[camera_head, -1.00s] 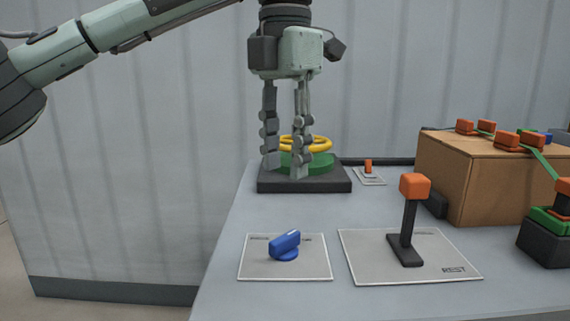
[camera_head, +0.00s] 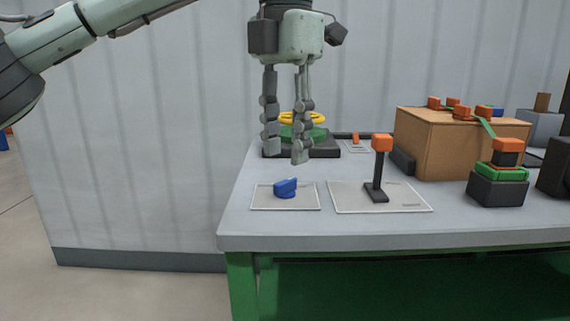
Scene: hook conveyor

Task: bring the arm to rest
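My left gripper (camera_head: 285,158) hangs fingers-down from the arm at the upper left. Its two fingers are apart and nothing shows between them. It appears in front of the black base (camera_head: 330,152) with a green disc (camera_head: 318,132) and a yellow ring (camera_head: 300,118), partly hiding them. A lever with an orange knob (camera_head: 382,143) stands upright on a pale plate marked with small lettering (camera_head: 350,203). A blue knob (camera_head: 286,187) sits on another plate left of it. My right gripper is not in view.
The grey table (camera_head: 480,232) has a green frame (camera_head: 243,285). A brown box (camera_head: 440,148) with orange pieces on top stands at the right. In front of it is a dark block with green and orange parts (camera_head: 498,190). Open floor lies left of the table.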

